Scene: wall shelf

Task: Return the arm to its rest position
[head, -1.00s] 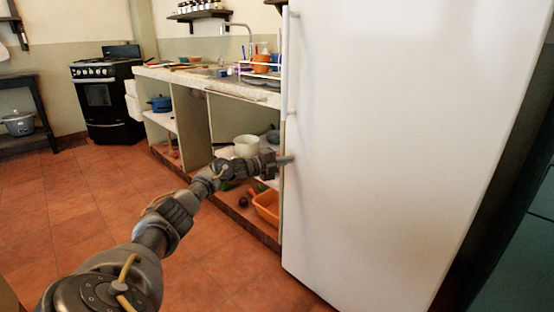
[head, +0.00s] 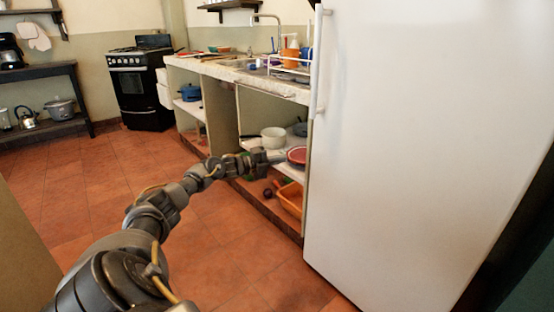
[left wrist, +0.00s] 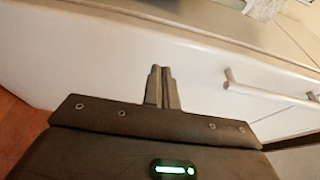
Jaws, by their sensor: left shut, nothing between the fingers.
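My left arm comes in from the lower left of the head view and is stretched forward. My left gripper (head: 279,159) is in front of the open shelves under the counter, just left of the white fridge (head: 420,150). In the left wrist view the two fingers of the left gripper (left wrist: 162,72) are together, with nothing between them. Behind them is a white surface (left wrist: 95,60) with a metal bar handle (left wrist: 262,90). My right gripper is not in view.
Open shelves under the counter (head: 240,75) hold a white pot (head: 273,138), a red pan (head: 297,155) and an orange basin (head: 290,198). A black stove (head: 140,85) and a dark side table (head: 40,72) stand farther back. The tiled floor (head: 95,185) is clear at left.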

